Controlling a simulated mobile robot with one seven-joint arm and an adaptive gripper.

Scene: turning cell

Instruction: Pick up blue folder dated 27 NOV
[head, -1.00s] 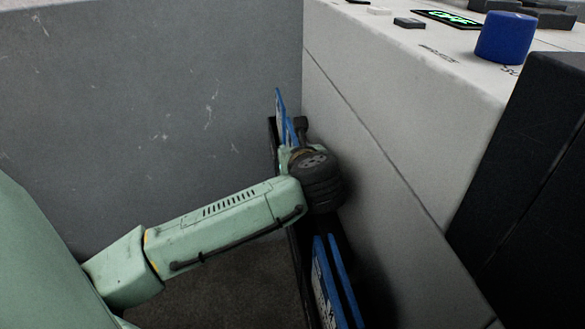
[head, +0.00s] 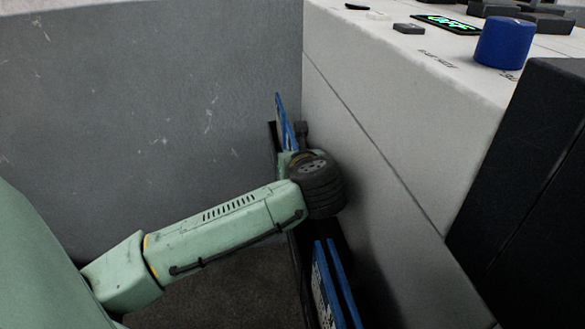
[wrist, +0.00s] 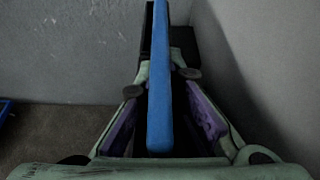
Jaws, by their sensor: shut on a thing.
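A blue folder (wrist: 160,85) stands upright, edge toward the camera, between the two fingers of my gripper (wrist: 158,82) in the wrist view. The gripper is shut on it, with purple pads on both sides. In the head view, a blue folder (head: 281,115) with a pale label sticks up beyond my wrist, which hides most of the gripper. No date can be read, so I cannot confirm which folder is 27 NOV. More blue folders (head: 325,285) stand nearer in the black rack (head: 306,262).
The rack lies close against the pale machine side (head: 385,150) on the right. A grey wall (head: 150,90) closes off the back. The machine top carries a blue knob (head: 503,42) and a green-lit display (head: 449,22). A blue object (wrist: 4,110) shows at the wrist view's left edge.

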